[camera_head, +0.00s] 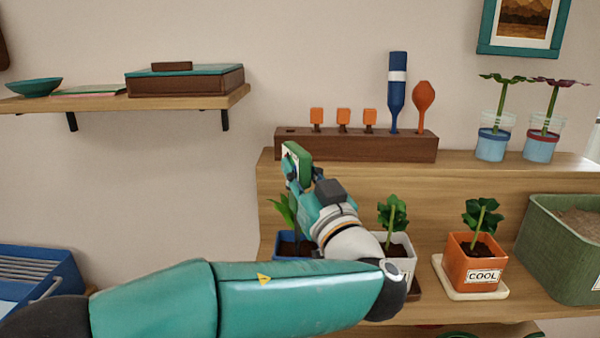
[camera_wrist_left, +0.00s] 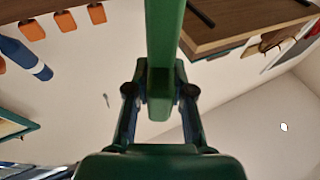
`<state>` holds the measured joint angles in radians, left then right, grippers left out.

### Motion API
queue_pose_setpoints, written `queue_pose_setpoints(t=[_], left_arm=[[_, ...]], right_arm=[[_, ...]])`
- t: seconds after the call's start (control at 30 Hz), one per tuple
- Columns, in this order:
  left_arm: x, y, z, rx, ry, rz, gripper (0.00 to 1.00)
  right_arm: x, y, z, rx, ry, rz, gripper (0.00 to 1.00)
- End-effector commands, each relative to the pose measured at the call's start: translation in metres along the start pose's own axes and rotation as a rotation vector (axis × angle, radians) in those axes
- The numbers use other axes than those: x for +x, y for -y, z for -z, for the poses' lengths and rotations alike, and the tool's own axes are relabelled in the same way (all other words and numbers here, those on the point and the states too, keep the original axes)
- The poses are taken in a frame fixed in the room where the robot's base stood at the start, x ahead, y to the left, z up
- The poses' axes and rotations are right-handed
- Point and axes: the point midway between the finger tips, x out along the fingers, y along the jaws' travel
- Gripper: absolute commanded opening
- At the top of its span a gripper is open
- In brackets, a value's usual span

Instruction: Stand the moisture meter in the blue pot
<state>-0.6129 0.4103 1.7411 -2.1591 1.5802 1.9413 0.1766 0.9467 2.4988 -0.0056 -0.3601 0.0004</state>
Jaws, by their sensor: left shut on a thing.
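The moisture meter (camera_head: 296,160) has a green body with a pale face, seen at an angle in the head view. My left gripper (camera_head: 303,174) is shut on it and holds it above the blue pot, in front of the wooden rack. In the left wrist view the green meter (camera_wrist_left: 165,40) stands out between the fingers. The blue pot (camera_head: 284,258) holds dark soil and a leafy green plant (camera_head: 286,211). My wrist and forearm hide its right side. My right gripper is not in view.
A dark wooden rack (camera_head: 365,147) holds orange-handled tools, a blue tool (camera_head: 397,92) and an orange one (camera_head: 423,98). Right of the blue pot stand a white pot (camera_head: 403,258), an orange COOL pot (camera_head: 477,264) and a green planter (camera_head: 560,252). A shelf (camera_head: 110,102) hangs left.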

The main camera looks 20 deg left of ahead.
Motion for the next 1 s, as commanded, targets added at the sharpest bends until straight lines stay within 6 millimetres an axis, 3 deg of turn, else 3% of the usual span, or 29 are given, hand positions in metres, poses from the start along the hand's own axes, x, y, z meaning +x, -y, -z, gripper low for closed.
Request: queue_pose_setpoints(t=[0.17,0.2,0.33,0.57,0.7,1.0], left_arm=[[-0.0002,-0.0005,-0.0015,0.003,0.004,-0.001,0.00],[-0.0002,-0.0005,-0.0016,0.003,0.004,-0.001,0.28],[-0.0002,-0.0005,-0.0016,0.003,0.004,-0.001,0.50],[-0.0001,-0.0003,-0.0012,0.002,0.003,-0.001,0.51],[-0.0001,-0.0003,-0.0012,0.002,0.003,-0.001,0.72],[-0.0008,-0.0003,-0.0012,0.002,0.003,-0.001,0.72]], right_arm=[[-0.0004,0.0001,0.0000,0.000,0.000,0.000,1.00],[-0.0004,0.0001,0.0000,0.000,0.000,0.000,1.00],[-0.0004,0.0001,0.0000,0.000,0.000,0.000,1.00],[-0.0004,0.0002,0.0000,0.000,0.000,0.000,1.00],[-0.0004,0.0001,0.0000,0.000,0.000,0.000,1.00],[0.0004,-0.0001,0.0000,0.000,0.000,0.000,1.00]])
